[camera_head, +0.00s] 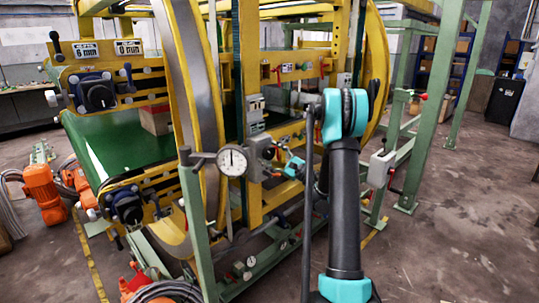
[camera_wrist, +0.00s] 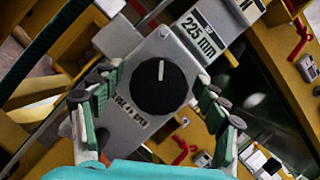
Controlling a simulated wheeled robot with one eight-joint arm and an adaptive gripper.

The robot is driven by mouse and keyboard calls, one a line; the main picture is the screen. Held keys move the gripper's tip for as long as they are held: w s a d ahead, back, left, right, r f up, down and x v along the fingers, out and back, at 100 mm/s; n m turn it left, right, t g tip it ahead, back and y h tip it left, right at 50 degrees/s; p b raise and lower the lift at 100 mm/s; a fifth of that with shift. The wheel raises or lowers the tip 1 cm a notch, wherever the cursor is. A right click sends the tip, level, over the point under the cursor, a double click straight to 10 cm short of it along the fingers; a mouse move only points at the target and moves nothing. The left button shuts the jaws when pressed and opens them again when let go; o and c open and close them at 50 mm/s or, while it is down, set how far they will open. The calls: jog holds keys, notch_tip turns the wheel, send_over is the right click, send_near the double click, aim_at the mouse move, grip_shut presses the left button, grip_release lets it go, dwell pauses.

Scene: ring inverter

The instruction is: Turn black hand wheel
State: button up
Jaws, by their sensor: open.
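In the wrist view a round black hand wheel (camera_wrist: 161,84) with a white pointer line sits on a grey box (camera_wrist: 131,136) with printed lettering. The pointer is close to upright in the picture. My gripper (camera_wrist: 155,82) is open, with one green-and-grey finger on each side of the wheel. Gaps show between the fingers and the wheel's rim. In the head view my gripper (camera_head: 286,166) is at the grey box (camera_head: 256,160) on the yellow machine frame. The wheel's face is too small to make out there.
A round gauge (camera_head: 232,161) on a green post stands just left of the gripper. Two other black wheels (camera_head: 97,95) (camera_head: 127,207) are on the machine's left side. A "225 mm" label (camera_wrist: 199,34) is above the wheel. Open floor (camera_head: 460,220) lies to the right.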

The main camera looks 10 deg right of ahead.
jog(key=shift+d, duration=0.1)
jog(key=v, duration=1.2)
